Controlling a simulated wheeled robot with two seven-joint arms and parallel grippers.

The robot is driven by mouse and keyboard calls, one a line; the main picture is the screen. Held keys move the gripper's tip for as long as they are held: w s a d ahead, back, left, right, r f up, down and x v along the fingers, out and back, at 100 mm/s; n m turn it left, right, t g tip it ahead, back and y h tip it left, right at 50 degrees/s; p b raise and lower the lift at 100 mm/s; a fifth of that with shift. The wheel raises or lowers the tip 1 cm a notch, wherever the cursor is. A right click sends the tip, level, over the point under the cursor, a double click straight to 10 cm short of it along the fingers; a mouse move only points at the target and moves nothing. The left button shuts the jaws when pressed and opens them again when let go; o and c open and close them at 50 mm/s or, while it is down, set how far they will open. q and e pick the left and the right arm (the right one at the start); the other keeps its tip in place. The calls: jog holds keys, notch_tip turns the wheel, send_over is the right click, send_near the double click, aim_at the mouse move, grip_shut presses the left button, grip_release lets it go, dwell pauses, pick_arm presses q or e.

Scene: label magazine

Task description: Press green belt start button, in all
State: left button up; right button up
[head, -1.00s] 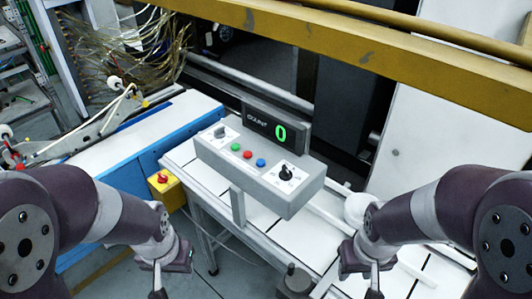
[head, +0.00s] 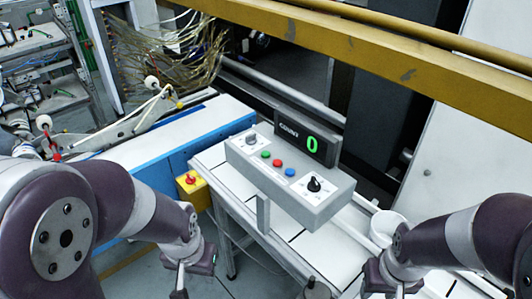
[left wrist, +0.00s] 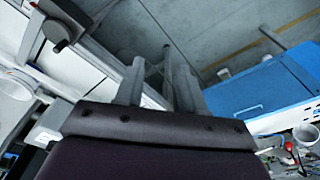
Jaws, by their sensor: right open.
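The green button (head: 265,154) is the leftmost in a row on the sloped top of a grey control box (head: 315,213). A red button (head: 277,163) and a blue button (head: 290,172) sit beside it. A count display (head: 300,139) behind them reads a green 0. My left gripper (head: 179,289) is low and left of the box, apart from it. In the left wrist view its two fingers (left wrist: 158,88) stand apart with nothing held between them. My right gripper (head: 384,292) is open, low and right of the box; its fingertips are partly cut off by the frame edge.
A grey knob (head: 251,140) and a black knob (head: 314,184) flank the buttons. A yellow box with a red stop button (head: 192,186) is left of the white conveyor (head: 290,240). A yellow beam (head: 400,65) crosses above. A white cup (head: 387,225) stands near my right arm.

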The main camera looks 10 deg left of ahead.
pick_arm(q)
grip_shut()
dwell(1.5)
